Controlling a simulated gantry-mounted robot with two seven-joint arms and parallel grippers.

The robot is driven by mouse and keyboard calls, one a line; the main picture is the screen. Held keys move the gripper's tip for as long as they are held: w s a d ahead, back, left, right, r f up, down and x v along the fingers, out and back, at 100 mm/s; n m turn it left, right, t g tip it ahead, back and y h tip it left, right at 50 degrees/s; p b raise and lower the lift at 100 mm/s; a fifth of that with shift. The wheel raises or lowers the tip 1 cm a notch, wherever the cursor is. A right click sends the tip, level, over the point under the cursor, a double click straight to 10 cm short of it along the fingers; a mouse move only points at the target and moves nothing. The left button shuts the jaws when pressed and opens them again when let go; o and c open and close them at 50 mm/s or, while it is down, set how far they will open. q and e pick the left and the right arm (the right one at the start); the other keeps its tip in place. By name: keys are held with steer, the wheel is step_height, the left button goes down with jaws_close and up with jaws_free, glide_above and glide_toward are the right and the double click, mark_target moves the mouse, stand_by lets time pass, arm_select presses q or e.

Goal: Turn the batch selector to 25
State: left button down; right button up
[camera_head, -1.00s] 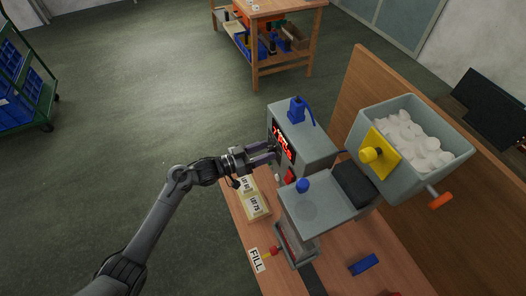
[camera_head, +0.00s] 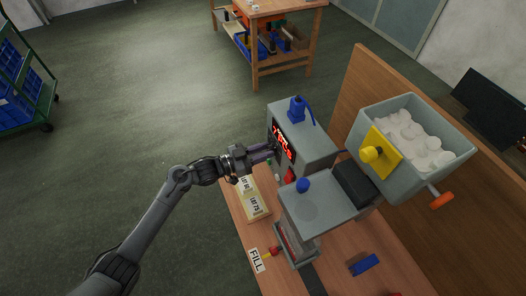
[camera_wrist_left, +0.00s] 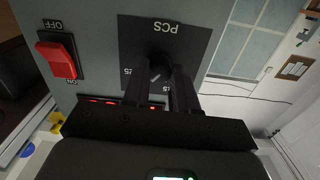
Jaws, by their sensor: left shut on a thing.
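The grey control box (camera_head: 305,140) of the pad printer stands on the bench with a red lit display (camera_head: 283,142) on its front. My left gripper (camera_head: 271,153) reaches the front of this box. In the left wrist view, its fingers (camera_wrist_left: 157,80) are shut on the dark batch selector knob (camera_wrist_left: 160,62). The knob sits on a black plate (camera_wrist_left: 190,40) marked PCS. Part of a number shows beside the knob, but the fingers hide much of the dial, so I cannot tell the setting. My right gripper is not in view.
A red ON/OFF switch (camera_wrist_left: 57,60) sits beside the selector plate. LOT cards (camera_head: 252,199) lie on the bench below my gripper.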

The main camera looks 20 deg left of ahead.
arm_select(q)
steer(key=m, duration=0.3)
steer(key=shift+b, duration=0.35)
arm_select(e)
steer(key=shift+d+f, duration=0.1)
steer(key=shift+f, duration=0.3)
arm_select(q)
steer(key=shift+m+b, duration=0.35)
steer(key=shift+m, duration=1.25)
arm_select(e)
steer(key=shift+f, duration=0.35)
arm_select(q)
steer(key=c, duration=0.9)
jaws_free()
